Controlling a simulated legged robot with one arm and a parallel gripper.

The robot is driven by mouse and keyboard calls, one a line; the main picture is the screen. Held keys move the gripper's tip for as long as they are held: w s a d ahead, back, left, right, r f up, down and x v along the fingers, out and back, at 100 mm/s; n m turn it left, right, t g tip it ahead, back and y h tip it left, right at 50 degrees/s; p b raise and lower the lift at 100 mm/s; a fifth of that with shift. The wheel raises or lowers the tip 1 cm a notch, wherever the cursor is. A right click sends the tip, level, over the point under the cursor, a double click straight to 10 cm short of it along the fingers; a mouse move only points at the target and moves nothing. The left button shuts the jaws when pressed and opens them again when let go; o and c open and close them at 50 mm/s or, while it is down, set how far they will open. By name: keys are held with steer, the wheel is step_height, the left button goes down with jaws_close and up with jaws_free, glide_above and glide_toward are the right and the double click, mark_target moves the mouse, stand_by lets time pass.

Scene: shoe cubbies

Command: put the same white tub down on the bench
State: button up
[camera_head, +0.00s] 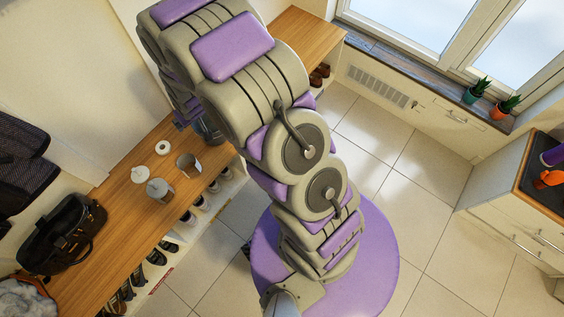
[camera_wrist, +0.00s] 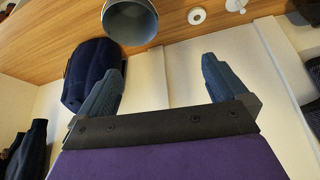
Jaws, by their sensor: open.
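In the head view, the bench (camera_head: 112,200) runs along the left wall and carries several pale tubs or lids, including an open one (camera_head: 188,165). My arm hides the gripper there.
A dark blue padded item (camera_wrist: 93,75) is behind the left finger. A black bag (camera_head: 65,235) sits on the bench's near end. Shoes (camera_head: 155,257) fill the cubbies below. Bare bench lies between the bag and the tubs.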

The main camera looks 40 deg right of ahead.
steer(key=s+d+r+m+g, duration=0.1)
steer(key=s+d+r+g, duration=0.15)
steer(key=s+r, duration=0.6)
steer(key=s+d+r+g, duration=0.1)
steer(key=s+d+r, duration=0.2)
steer(key=s+r, duration=0.55)
steer(key=s+d+r+g, duration=0.1)
steer(key=s+r+g, duration=0.1)
steer(key=s, duration=0.8)
steer(key=s+r+g, duration=0.1)
steer(key=s+r, duration=0.4)
steer(key=s, duration=0.6)
steer(key=shift+s+d+m+g+h, duration=0.2)
steer(key=shift+d+m+g+h, duration=0.15)
steer(key=shift+d+m+h, duration=0.05)
